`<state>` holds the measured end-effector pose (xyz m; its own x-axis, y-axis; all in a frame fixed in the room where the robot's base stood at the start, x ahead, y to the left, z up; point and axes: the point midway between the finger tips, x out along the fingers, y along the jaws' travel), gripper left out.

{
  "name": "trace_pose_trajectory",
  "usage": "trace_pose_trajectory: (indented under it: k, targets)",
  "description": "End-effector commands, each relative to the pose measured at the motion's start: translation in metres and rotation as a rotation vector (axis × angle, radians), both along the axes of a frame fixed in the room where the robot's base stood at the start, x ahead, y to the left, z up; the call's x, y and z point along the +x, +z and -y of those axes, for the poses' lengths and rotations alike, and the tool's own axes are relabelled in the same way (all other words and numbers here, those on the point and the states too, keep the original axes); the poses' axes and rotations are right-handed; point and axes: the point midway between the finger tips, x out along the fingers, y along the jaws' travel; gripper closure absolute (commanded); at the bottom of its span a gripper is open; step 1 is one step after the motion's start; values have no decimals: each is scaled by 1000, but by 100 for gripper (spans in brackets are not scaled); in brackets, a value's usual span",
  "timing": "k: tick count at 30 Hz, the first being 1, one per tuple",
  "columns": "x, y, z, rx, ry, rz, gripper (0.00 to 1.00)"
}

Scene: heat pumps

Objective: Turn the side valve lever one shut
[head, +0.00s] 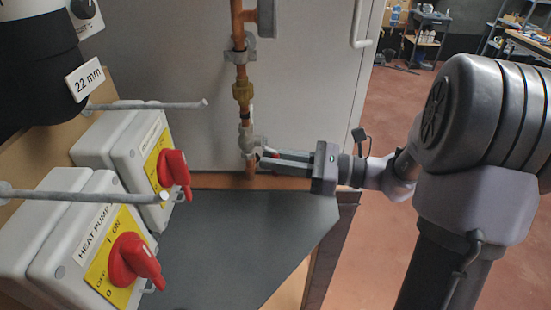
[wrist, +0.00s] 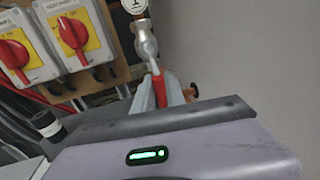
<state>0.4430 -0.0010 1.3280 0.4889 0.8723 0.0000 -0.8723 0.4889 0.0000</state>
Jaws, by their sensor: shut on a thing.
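The side valve (head: 249,142) sits on the vertical copper pipe, just below a brass fitting. In the wrist view the valve body (wrist: 145,40) is silver, with a round white tag (wrist: 133,5) marked 1 above it. Its red lever (wrist: 158,92) lies between the fingers of my gripper (wrist: 161,94). In the head view my gripper (head: 264,159) reaches the valve from the right and is shut on the lever. There the fingers hide most of the lever, and only a little red shows.
Two grey switch boxes with red rotary knobs (head: 130,260) (head: 174,172) stand at the left. Metal rods (head: 150,105) stick out near them. A dark grey panel (head: 240,240) lies below the valve. A pale cabinet (head: 310,80) stands behind the copper pipe (head: 238,25). Open floor (head: 385,110) is at the right.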

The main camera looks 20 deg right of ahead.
Motion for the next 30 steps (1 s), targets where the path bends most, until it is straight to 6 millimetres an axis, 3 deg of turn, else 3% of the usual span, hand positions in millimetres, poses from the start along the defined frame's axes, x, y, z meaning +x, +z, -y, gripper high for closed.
trace_pose_trajectory:
  k: [22, 30]
  targets:
    - [0, 0, 0, 1, 1, -5, 100]
    - [-5, 5, -1, 30, 1, -97, 100]
